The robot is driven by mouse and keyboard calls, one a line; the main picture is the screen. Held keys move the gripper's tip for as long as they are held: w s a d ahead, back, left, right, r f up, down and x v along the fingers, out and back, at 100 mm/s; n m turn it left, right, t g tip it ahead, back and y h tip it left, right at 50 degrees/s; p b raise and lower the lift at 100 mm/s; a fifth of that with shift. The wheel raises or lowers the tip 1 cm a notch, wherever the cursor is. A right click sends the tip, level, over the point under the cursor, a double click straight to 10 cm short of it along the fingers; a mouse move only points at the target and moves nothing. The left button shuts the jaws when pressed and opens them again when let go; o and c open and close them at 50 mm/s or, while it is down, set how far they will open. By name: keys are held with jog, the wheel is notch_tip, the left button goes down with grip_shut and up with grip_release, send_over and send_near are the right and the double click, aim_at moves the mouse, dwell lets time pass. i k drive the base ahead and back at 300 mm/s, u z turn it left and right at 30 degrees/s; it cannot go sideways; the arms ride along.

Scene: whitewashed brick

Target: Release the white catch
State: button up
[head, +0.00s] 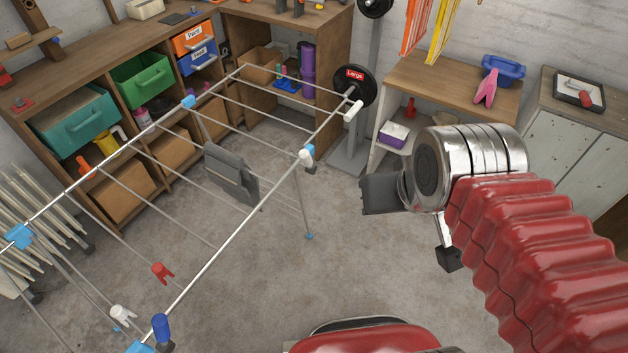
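A white clip-like catch (123,314) sits on the near lower-left part of a metal drying rack (220,246), close to a red clip of similar shape (162,272). Another small white piece (306,157) sits at a blue joint on the rack's right rail; I cannot tell which white part is the catch meant. My gripper (415,228) hangs at the end of my red ribbed arm, right of the rack and apart from it. Its dark parts show below and left of the silver wrist. Nothing is seen held, and its opening is unclear.
A grey hanging piece (230,174) is on the rack. A blue upright handle (160,327) stands at its near corner. A weight stand (353,140) is behind the rack's right end. Shelves with bins (142,80) line the back left. Grey floor is clear between rack and arm.

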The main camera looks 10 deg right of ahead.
aim_at(305, 156)
jog(key=z, duration=0.05)
jog(key=k, duration=0.1)
jog(key=u, duration=0.25)
jog(key=i, duration=1)
jog(key=k, duration=0.55)
jog(key=u, duration=0.5)
jog(key=i, duration=0.25)
jog(key=u, duration=0.1)
